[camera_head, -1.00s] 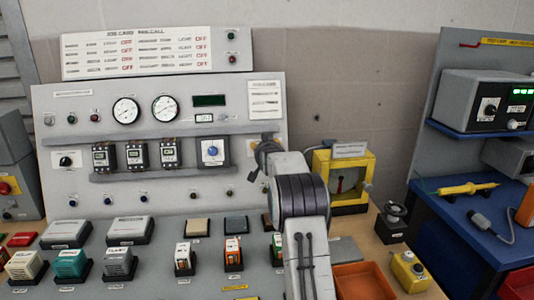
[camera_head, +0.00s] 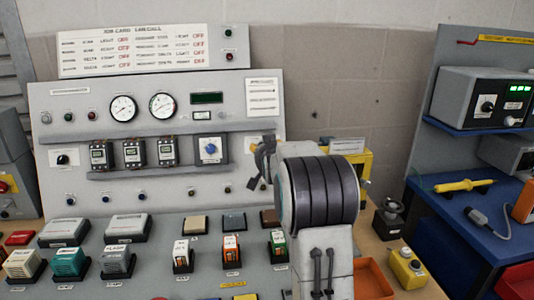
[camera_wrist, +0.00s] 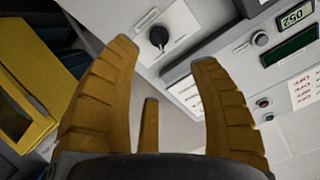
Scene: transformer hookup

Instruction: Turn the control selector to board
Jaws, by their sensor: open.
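A black rotary knob (camera_wrist: 158,36) on a white plate shows in the wrist view, beyond and between my fingers; it looks like the control selector, but its lettering is unreadable. In the head view, a white plate (camera_head: 249,145) at the right end of the panel is partly covered by my gripper (camera_head: 263,162). In the wrist view my gripper (camera_wrist: 170,92) is open, with nothing between its fingers, and apart from the knob. Another black knob (camera_head: 62,159) is on a white plate at the panel's left.
A shelf (camera_head: 130,172) with several breaker-like modules and a blue-knob box (camera_head: 210,149) juts from the panel left of my gripper. A yellow box (camera_head: 352,165) stands to the right. Several blocks occupy the sloped desk below.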

